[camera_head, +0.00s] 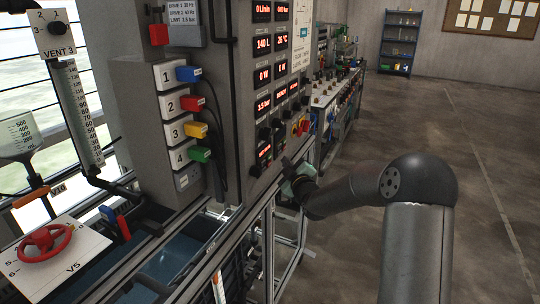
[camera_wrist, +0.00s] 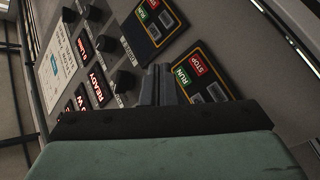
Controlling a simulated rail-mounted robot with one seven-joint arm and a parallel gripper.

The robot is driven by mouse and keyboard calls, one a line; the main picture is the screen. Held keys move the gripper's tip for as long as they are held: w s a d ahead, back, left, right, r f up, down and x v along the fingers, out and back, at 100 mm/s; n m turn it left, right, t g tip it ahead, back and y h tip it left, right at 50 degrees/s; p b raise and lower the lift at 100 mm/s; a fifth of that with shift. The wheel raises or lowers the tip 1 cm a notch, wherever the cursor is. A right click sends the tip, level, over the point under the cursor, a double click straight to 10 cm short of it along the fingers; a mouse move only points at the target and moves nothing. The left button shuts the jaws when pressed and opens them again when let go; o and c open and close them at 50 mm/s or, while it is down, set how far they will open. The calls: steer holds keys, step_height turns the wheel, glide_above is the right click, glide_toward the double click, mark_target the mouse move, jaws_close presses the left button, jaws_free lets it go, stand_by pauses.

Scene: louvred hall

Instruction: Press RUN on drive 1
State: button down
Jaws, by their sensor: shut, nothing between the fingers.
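My gripper (camera_wrist: 160,84) is shut and empty, its fingertips pointing at the control panel. In the wrist view one drive keypad (camera_wrist: 207,88), with a green RUN button (camera_wrist: 182,76) and a red STOP button (camera_wrist: 197,65), lies just right of the fingers. A second keypad (camera_wrist: 157,25), with its own green RUN button (camera_wrist: 142,16) and red STOP button (camera_wrist: 153,4), lies above. I cannot read which is drive 1. Whether the fingertips touch the panel is unclear. In the head view the wrist end (camera_head: 300,182) is beside the panel's lower right edge, and the fingers are hard to make out.
The panel has red displays (camera_head: 264,43), one reading READY (camera_wrist: 97,81), and black knobs (camera_wrist: 124,80). Numbered sockets with coloured plugs (camera_head: 192,103) and a red valve wheel (camera_head: 45,240) are at left. A bench (camera_head: 325,96) stands behind; the floor (camera_head: 490,150) at right is clear.

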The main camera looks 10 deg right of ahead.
steer(key=shift+w+a+b, duration=0.3)
steer(key=shift+a, duration=0.25)
steer(key=shift+w+a+b, duration=0.25)
steer(key=shift+w+a, duration=0.05)
steer(key=shift+a, duration=0.2)
steer(key=shift+w+a+b, duration=0.15)
steer(key=shift+a+b, duration=0.05)
steer(key=shift+b, duration=0.4)
stand_by(0.9)
steer(key=shift+w+a+b, duration=0.3)
steer(key=shift+a+b, duration=0.15)
steer(key=shift+b, duration=0.15)
stand_by(0.8)
steer(key=shift+d, duration=0.1)
steer(key=shift+s+d+b, duration=0.45)
steer(key=shift+d+b, duration=0.1)
steer(key=shift+b, duration=0.05)
steer(key=shift+s+d+b, duration=0.3)
steer(key=shift+s+d, duration=0.15)
steer(key=shift+d, duration=0.25)
steer(key=shift+s+d+b, duration=0.3)
steer(key=shift+s+d, duration=0.1)
steer(key=shift+d, duration=0.35)
steer(key=shift+s+d+b, duration=0.3)
steer(key=shift+s+d, duration=0.15)
steer(key=shift+d, duration=0.25)
